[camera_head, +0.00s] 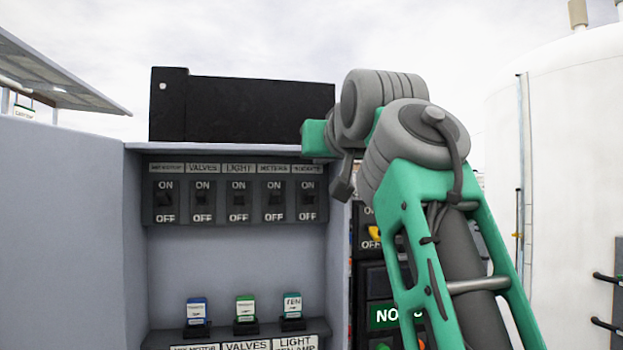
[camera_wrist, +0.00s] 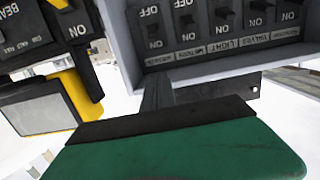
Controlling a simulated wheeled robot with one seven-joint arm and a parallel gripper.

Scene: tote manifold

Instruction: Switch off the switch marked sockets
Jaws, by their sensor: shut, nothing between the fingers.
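The switch marked sockets (camera_head: 308,200) is the rightmost in a row of dark switches, with ON above and OFF below. I cannot tell its rocker position. In the wrist view, which is upside down, the sockets switch (camera_wrist: 154,33) is at the left end of the row. My gripper (camera_head: 342,188) is shut and empty, just right of the panel in the head view, apart from the switch as far as I can see. In the wrist view my gripper's dark fingers (camera_wrist: 157,80) point toward the row's end near the sockets label.
Other switches for valves (camera_head: 202,200), light (camera_head: 238,200) and meters (camera_head: 274,200) sit beside it. A black box (camera_head: 250,108) stands on top of the cabinet. The cabinet's side wall (camera_head: 336,260) is an edge close to my gripper. Small tagged items (camera_head: 245,308) stand below.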

